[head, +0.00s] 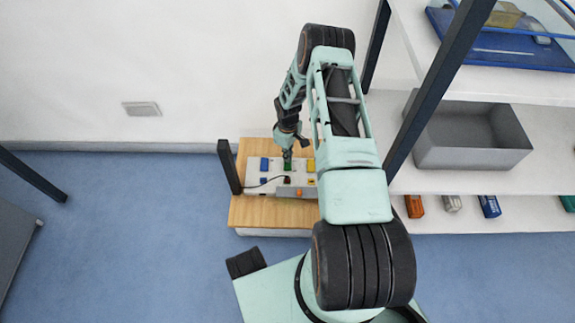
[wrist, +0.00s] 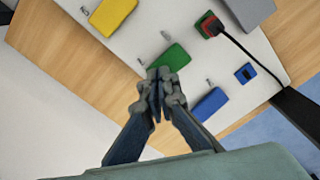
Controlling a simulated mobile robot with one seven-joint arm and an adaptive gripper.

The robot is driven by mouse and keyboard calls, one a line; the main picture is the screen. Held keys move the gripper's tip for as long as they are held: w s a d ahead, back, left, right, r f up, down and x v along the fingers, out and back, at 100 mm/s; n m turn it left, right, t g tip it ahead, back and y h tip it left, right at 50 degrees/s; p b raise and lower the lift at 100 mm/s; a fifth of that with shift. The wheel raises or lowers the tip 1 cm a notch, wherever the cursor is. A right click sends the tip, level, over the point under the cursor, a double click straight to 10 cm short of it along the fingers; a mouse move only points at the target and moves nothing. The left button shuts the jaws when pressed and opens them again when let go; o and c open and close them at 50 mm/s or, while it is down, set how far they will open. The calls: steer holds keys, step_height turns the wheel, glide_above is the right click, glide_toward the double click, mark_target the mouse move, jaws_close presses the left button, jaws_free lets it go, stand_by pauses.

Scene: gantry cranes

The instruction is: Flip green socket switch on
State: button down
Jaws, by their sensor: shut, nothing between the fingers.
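The green switch (wrist: 175,57) is a flat rectangular block on a white socket panel (wrist: 185,22). In the head view the green switch (head: 288,167) sits between a blue one on the left and a yellow one on the right. My gripper (wrist: 157,76) is shut and empty, with its fingertips at the lower-left edge of the green switch in the wrist view, partly covering it. I cannot tell whether they touch it. In the head view my gripper (head: 287,154) points down over the green switch. The switch's tilt is unclear.
The panel also bears a yellow switch (wrist: 112,14), a blue switch (wrist: 209,104), a blue socket (wrist: 245,73) and a red-green socket (wrist: 209,25) with a black cable. A dark post (head: 230,167) stands left of the panel. A shelf with a grey bin (head: 472,158) is at right.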

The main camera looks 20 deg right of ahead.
steer(key=shift+r+p, duration=1.6)
steer(key=shift+r, duration=1.55)
steer(key=shift+r, duration=0.1)
